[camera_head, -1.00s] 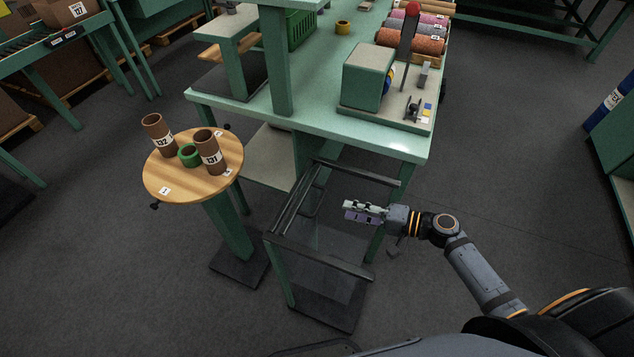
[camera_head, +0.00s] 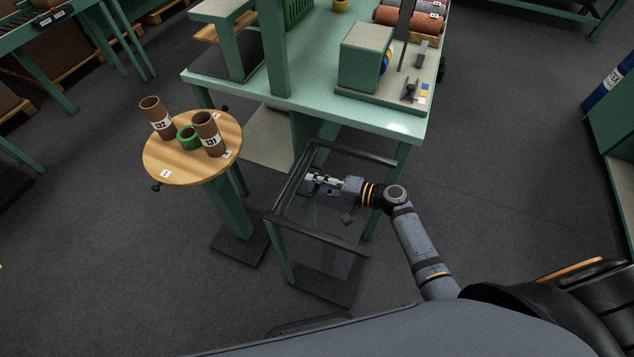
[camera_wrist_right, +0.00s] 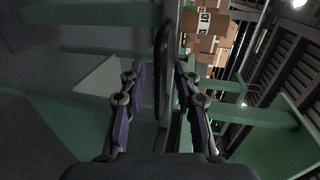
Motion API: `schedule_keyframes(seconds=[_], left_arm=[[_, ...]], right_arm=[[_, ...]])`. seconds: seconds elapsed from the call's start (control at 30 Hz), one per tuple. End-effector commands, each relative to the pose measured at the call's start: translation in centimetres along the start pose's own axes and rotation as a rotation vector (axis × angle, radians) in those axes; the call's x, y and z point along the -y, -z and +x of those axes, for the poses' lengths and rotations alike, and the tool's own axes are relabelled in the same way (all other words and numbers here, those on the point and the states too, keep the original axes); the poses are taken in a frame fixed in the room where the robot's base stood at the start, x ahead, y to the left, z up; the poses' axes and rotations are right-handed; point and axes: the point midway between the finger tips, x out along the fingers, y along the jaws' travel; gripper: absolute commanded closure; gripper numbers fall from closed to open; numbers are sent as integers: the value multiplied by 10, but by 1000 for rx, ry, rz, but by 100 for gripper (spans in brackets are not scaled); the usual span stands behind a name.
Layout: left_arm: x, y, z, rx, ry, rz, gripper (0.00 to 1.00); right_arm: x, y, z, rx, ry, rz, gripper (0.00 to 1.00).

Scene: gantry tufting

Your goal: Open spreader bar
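A stand of dark bars on green legs (camera_head: 318,239) sits beside the green table. A clear sheet or bag seems to hang inside it. I cannot tell for sure which bar is the spreader bar. My right gripper (camera_head: 312,182) is over the stand's open top, close to its left side bar (camera_head: 291,186). In the right wrist view, my right gripper (camera_wrist_right: 159,75) has its two purple-padded fingers apart. A dark, narrow loop-shaped bar (camera_wrist_right: 162,68) shows between the fingertips, with gaps on both sides. My left gripper is in neither view.
A round wooden stool-like table (camera_head: 185,165) with brown tubes (camera_head: 208,133) and a green ring (camera_head: 187,137) stands left of the stand. The green table (camera_head: 300,105) with a machine (camera_head: 367,58) is behind it. Floor at right is clear.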

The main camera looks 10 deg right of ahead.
Motion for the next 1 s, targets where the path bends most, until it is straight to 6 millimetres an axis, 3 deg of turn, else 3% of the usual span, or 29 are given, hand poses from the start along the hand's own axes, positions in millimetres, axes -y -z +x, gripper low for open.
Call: schedule_keyframes(seconds=[0.1, 0.33, 1.0], left_arm=[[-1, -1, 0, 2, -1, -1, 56], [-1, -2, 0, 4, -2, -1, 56], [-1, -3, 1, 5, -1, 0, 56]], right_arm=[[0, 0, 0, 0, 0, 0, 71], [0, 0, 0, -1, 0, 0, 100], [0, 0, -1, -1, 0, 0, 100]])
